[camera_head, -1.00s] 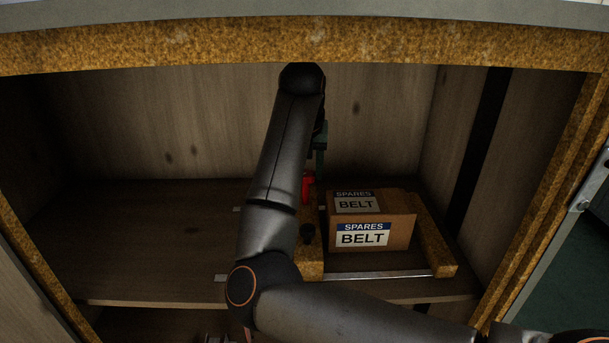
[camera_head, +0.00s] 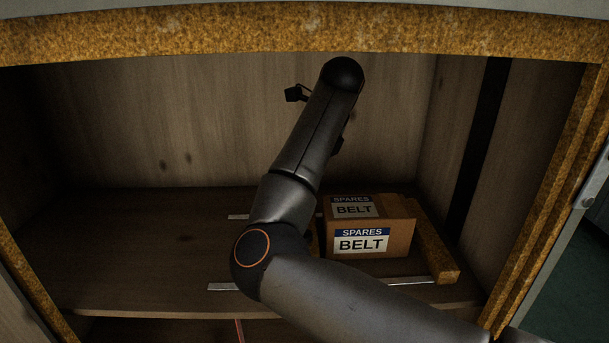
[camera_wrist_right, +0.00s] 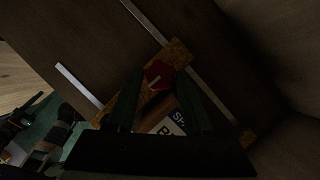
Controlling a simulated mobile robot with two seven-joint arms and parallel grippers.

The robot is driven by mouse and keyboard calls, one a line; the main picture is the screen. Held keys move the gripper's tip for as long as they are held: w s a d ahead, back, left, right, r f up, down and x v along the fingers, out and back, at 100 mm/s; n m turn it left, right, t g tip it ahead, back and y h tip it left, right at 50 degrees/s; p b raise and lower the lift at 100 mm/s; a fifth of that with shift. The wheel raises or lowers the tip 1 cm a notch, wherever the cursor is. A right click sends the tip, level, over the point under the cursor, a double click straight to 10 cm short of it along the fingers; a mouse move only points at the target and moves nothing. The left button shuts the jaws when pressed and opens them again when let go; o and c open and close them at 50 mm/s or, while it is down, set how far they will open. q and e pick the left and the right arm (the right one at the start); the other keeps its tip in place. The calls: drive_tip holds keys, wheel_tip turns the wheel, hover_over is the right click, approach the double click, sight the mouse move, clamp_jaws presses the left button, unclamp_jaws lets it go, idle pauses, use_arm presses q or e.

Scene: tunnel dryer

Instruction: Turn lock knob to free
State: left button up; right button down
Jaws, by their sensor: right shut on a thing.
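The red lock knob (camera_wrist_right: 157,72), with a pale line across its face, sits on a speckled tan wooden bar (camera_wrist_right: 178,52) in the right wrist view. My right gripper (camera_wrist_right: 160,78) has its dark green fingers on either side of the knob, shut on it. The fingers partly cover the knob's edges. In the head view my right arm hides the knob and the gripper. My left gripper is in neither view.
A cardboard box (camera_head: 393,232) labelled SPARES BELT stands on the shelf (camera_head: 160,240), beside a second tan bar (camera_head: 437,255). Thin metal strips (camera_head: 410,282) run along the shelf. A tan beam (camera_head: 250,42) crosses overhead. The shelf's left half is clear.

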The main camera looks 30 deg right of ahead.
drive_tip(key=shift+n, duration=0.4)
drive_tip(key=shift+c, duration=1.5)
unclamp_jaws()
drive_tip(key=v, duration=0.7)
drive_tip(key=shift+d+r+p, duration=0.15)
drive_tip(key=shift+r+p, duration=0.1)
drive_tip(key=shift+p, duration=0.1)
